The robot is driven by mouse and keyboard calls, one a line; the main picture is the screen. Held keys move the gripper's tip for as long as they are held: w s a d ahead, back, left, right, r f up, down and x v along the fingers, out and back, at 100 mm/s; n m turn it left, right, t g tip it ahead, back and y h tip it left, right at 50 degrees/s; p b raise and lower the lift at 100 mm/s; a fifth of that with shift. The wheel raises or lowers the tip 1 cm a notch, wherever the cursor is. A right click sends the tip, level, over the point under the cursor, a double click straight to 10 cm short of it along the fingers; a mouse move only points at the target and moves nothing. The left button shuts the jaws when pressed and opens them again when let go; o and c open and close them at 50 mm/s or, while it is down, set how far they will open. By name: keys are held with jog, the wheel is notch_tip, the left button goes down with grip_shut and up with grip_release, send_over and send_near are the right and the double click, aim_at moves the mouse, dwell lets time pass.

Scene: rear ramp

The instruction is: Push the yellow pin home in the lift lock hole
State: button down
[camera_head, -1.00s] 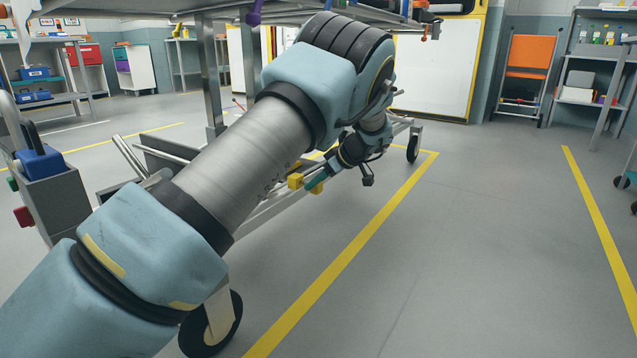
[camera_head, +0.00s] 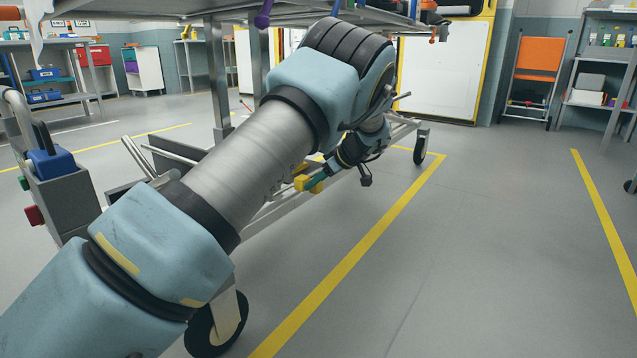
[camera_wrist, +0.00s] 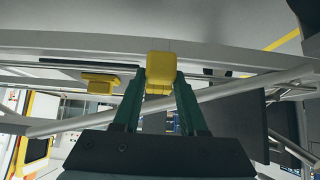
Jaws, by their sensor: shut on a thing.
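My gripper (camera_wrist: 160,84) has two green fingers, shut on the yellow pin (camera_wrist: 160,70) at their tips. The pin shows as a yellow block in front of a pale frame rail (camera_wrist: 220,58). In the head view my gripper (camera_head: 316,183) is low beside the lift's lower frame, with yellow right at its fingertips. A second yellow piece (camera_wrist: 100,82) is on the frame to the left in the wrist view, apart from the held pin. The lift lock hole is hidden; I cannot tell how deep the pin sits.
The lift's steel legs (camera_head: 219,85) stand behind my arm. A caster wheel (camera_head: 420,151) is beyond my gripper. A grey box with a blue top (camera_head: 60,190) stands at left. The floor (camera_head: 480,240) to the right is clear.

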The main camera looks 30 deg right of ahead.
jog(key=shift+w+a, duration=0.2)
jog(key=shift+w, duration=0.15)
jog(key=shift+c, duration=1.8)
grip_release()
jog(key=p+v, duration=0.5)
jog(key=v, duration=0.5)
jog(key=shift+s+r, duration=0.25)
jog(key=shift+s, duration=0.05)
jog(key=shift+d, duration=0.1)
